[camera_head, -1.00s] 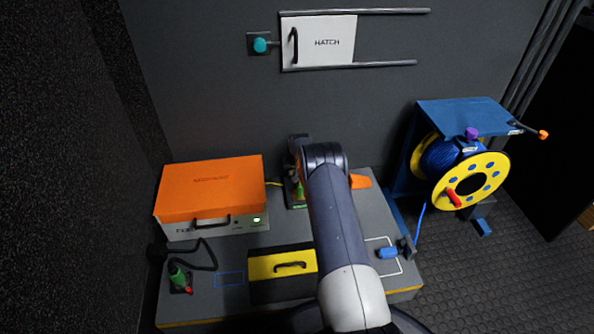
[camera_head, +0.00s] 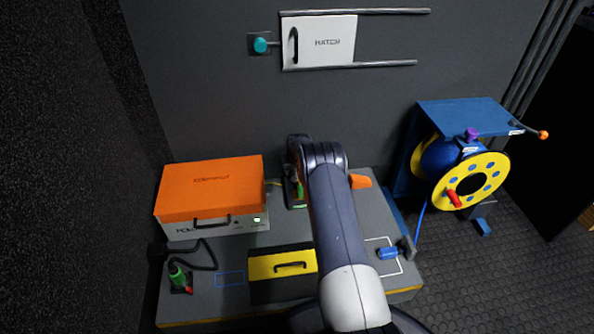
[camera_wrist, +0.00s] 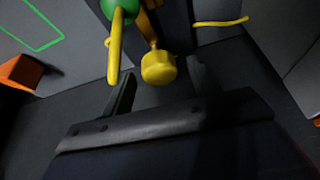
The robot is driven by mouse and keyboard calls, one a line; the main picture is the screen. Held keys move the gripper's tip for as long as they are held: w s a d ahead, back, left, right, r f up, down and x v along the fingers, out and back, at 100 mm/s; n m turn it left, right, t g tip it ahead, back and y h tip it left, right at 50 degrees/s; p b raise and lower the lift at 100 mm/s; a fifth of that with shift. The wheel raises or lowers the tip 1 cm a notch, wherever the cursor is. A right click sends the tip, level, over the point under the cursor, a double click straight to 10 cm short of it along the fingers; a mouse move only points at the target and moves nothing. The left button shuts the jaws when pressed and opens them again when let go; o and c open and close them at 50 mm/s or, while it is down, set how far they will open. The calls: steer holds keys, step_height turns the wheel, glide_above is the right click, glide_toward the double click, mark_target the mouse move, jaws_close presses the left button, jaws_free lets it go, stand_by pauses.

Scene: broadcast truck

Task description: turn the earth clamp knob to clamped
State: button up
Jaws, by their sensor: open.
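A round yellow knob (camera_wrist: 158,67) on a short yellow stem shows in the wrist view, likely the earth clamp knob. My gripper (camera_wrist: 162,82) is open, with one dark finger to each side of the knob's near end. I cannot tell whether either finger touches it. Left of the knob is a green round part (camera_wrist: 118,9) with a yellow bar (camera_wrist: 115,48) hanging from it. In the head view a small green part (camera_head: 300,192) shows beside my arm on the bench; my arm hides the knob and my gripper there.
An orange-lidded case (camera_head: 210,185) stands left on the grey bench. A yellow drawer front (camera_head: 282,265), a green connector (camera_head: 178,275) and a blue plug (camera_head: 388,253) are nearer. A cable reel (camera_head: 468,181) stands right. In the wrist view a yellow cable (camera_wrist: 220,22) lies beyond the knob.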

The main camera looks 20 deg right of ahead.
steer(key=p+v, duration=0.4)
steer(key=v, duration=0.6)
steer(key=shift+s+r+p, duration=0.2)
steer(key=shift+r+p, duration=0.05)
steer(key=shift+p, duration=0.05)
steer(key=b+x, duration=0.5)
steer(key=x, duration=0.6)
steer(key=shift+w, duration=0.1)
steer(key=shift+r+n, duration=0.1)
steer(key=shift+n, duration=0.3)
